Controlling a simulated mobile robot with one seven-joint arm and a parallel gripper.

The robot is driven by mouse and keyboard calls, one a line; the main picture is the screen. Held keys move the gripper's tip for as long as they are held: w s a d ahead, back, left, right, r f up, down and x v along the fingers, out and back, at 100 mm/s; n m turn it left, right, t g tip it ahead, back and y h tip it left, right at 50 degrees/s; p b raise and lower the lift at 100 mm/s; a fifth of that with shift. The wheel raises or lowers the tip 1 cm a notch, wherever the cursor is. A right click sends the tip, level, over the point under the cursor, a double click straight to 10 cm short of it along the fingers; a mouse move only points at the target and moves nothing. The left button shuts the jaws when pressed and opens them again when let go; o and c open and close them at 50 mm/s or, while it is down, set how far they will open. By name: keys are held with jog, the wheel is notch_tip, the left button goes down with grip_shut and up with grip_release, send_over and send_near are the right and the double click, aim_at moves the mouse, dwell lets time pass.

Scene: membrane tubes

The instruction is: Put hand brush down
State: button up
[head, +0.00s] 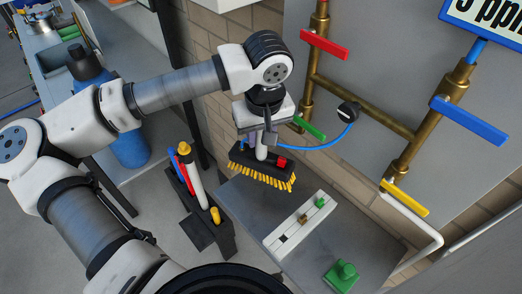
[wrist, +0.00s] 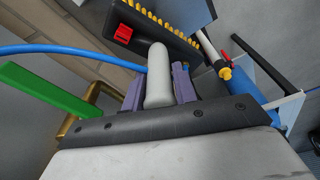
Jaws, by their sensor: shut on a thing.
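The hand brush (head: 258,168) has a black block, yellow bristles, a small red part and a pale handle. In the head view it hangs below my gripper (head: 266,140), bristles facing down, over the back left edge of the grey table (head: 245,208). In the wrist view the two purple fingers of my gripper (wrist: 158,88) are shut on the pale handle, with the brush block (wrist: 150,28) beyond them. The brush looks clear of the table top, though the exact gap is hard to judge.
A white slotted rack (head: 298,222) and a green block (head: 341,275) occupy the table. A dark holder (head: 205,235) with upright tools stands left. Brass pipes (head: 405,160) with coloured levers and a blue hose (head: 325,143) are close behind and right. The table's front left is bare.

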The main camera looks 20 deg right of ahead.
aim_at(261, 155)
jog(key=shift+f+p, duration=0.65)
jog(key=shift+f, duration=2.85)
jog(key=o, duration=0.9)
jog(key=shift+o, duration=0.2)
notch_tip(261, 155, up, 12)
jog(key=s+b, duration=0.1)
jog(key=b, duration=0.1)
jog(key=shift+s, duration=0.4)
jog(key=shift+a, duration=0.1)
